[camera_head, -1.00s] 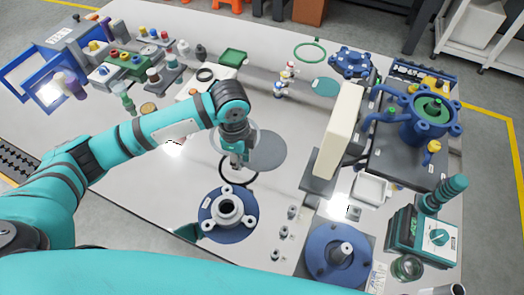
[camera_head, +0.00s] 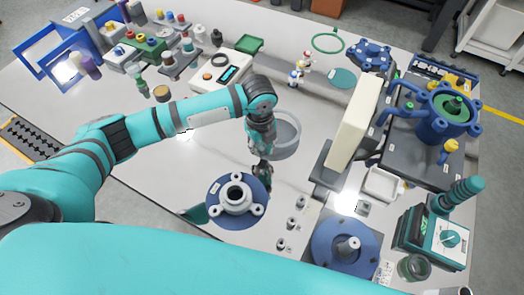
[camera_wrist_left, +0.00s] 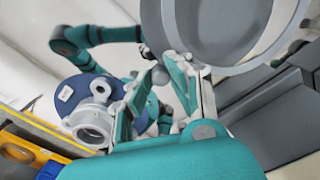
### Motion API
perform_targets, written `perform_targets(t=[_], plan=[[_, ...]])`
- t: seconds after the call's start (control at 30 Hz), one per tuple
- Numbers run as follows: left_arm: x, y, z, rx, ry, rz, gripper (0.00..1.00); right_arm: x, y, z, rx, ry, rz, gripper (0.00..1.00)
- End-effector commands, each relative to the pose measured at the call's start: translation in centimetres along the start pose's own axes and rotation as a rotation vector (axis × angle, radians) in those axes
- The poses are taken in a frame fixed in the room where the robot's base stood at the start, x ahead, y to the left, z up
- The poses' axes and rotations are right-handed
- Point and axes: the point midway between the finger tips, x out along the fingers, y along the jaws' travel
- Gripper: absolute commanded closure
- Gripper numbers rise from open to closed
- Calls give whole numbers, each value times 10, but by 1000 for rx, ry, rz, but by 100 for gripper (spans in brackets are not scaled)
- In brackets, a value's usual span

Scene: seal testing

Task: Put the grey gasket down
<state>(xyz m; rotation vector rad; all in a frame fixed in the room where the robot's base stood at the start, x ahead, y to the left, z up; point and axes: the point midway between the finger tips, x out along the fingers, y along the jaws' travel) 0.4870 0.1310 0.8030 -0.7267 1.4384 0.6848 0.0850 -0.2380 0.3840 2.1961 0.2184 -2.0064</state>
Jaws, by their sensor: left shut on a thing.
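The grey gasket is a light grey ring beside my left gripper (camera_head: 262,176) in the head view, seen over a darker grey disc (camera_head: 284,140). In the left wrist view the gasket (camera_wrist_left: 284,38) is large and close at the top, against the fingertips (camera_wrist_left: 173,72). My left gripper points down and is shut on the gasket's edge. The arm hides part of the ring. The gap between the gasket and the table cannot be told. My right gripper is not in view.
A grey flange on a blue round base (camera_head: 236,194) stands just in front of my left gripper. A cream upright block (camera_head: 356,120) stands to the right. Another blue round fixture (camera_head: 325,240) is at the front right. The bench left of the flange is fairly clear.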

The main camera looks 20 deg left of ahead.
Motion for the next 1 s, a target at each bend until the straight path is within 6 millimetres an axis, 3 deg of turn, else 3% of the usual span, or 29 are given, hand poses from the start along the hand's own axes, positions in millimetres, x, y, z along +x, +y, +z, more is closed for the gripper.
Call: perform_targets(t=[0.2,0.57,0.6,0.77,1.0], plan=[[30,2,-1,-1,1,3,100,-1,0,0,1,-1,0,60],[35,1,0,0,0,0,100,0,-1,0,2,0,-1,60],[35,1,0,0,0,0,80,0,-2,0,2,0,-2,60],[35,1,0,0,0,0,59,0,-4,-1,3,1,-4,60],[35,2,0,0,0,1,59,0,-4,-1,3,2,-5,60]])
